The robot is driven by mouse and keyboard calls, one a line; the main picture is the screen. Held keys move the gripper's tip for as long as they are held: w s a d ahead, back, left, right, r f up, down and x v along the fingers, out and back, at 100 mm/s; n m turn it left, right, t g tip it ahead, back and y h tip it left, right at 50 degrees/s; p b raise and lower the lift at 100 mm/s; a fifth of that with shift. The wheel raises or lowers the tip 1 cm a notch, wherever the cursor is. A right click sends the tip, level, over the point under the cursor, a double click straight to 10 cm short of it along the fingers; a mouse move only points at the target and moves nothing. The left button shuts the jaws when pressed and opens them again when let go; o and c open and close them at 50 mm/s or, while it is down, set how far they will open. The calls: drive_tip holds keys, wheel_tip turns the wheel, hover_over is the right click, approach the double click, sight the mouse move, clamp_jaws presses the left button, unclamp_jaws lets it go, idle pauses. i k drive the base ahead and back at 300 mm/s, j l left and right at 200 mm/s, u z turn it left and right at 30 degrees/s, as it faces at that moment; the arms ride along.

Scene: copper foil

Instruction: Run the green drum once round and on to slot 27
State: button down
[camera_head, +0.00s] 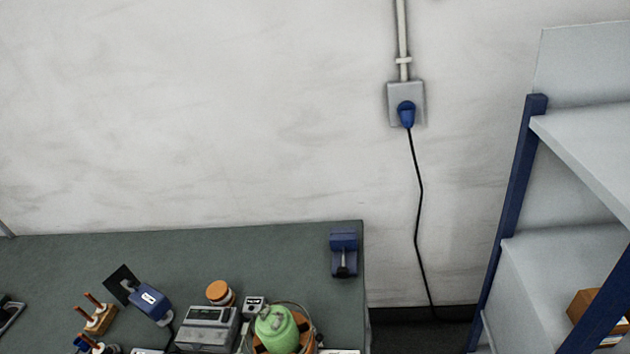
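A green rounded body (276,329), which may be the green drum, stands on the grey-green bench (200,262) near the bottom edge of the head camera view. It has dark patches on its sides and an orange-brown ring-like part (303,333) around its lower part. Its lower end is cut off by the frame. No slot numbers are readable on it. My gripper is not in view, and nothing visible touches the green body.
Left of it are a grey instrument box (208,330), an orange-topped round container (220,292), a blue device (150,302) and wooden pegs (99,318). A blue vise-like block (343,254) sits near the bench's right edge. A blue-framed shelf (517,200) stands right.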

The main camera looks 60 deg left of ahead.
sight(295, 333)
drive_tip(key=k+l+u, duration=0.1)
drive_tip(key=u, duration=1.45)
drive_tip(key=k+j+u, duration=0.1)
drive_tip(key=k, duration=1)
